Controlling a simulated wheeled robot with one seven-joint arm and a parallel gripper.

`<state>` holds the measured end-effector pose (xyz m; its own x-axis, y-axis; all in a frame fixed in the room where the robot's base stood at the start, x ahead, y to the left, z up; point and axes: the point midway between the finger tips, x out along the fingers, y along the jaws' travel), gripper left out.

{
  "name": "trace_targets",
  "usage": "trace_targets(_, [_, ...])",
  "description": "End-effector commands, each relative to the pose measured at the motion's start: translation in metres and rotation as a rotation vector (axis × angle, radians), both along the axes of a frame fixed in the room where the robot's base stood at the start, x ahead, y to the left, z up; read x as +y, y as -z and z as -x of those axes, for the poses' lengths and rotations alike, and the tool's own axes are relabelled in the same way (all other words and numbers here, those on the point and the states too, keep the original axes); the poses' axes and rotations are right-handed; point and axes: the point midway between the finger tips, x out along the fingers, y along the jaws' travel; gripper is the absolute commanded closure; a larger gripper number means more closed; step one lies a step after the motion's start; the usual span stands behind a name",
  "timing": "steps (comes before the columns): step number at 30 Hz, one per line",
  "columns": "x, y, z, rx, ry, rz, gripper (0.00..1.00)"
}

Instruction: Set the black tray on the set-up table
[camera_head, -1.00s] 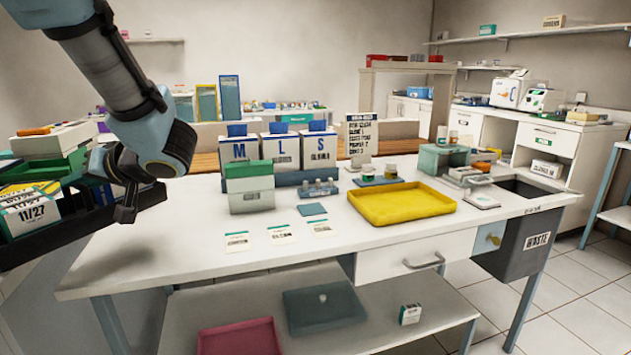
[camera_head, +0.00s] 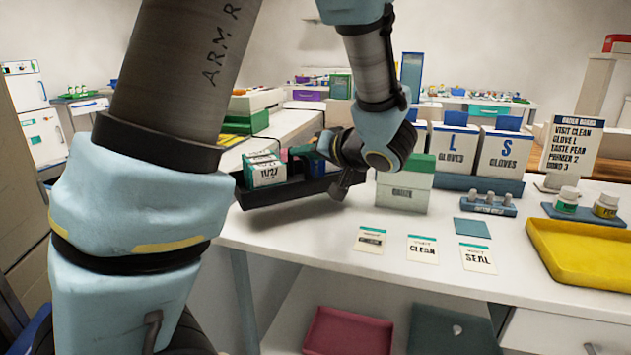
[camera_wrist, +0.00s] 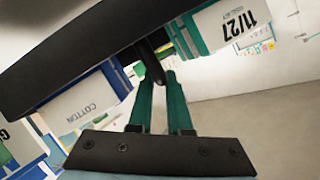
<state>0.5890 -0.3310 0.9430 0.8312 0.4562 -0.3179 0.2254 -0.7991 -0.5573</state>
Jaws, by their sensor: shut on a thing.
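The black tray (camera_head: 285,193) is at the left end of the white set-up table (camera_head: 300,232) in the head view. It carries a white and green packet marked 11/27 (camera_head: 264,170) and other boxes. My gripper (camera_head: 345,186) is shut on the tray's right end. In the wrist view my green fingers (camera_wrist: 162,90) close on the tray's dark wall (camera_wrist: 85,55). A box marked COTTON (camera_wrist: 82,105) and the 11/27 packet (camera_wrist: 228,22) show there too. My arm hides part of the scene.
A green and white box (camera_head: 402,190) stands close right of my gripper. Glove boxes (camera_head: 452,155), three cards (camera_head: 422,250), a blue pad (camera_head: 472,228) and a yellow tray (camera_head: 580,258) occupy the table. A pink tray (camera_head: 348,330) lies on the lower shelf.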

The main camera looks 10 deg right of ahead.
Motion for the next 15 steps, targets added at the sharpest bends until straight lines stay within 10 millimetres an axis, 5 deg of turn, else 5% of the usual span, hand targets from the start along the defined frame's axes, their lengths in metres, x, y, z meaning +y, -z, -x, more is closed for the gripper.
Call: trace_targets(15, [0.0, 0.056, 0.0, 0.0, -0.001, -0.001, 1.0])
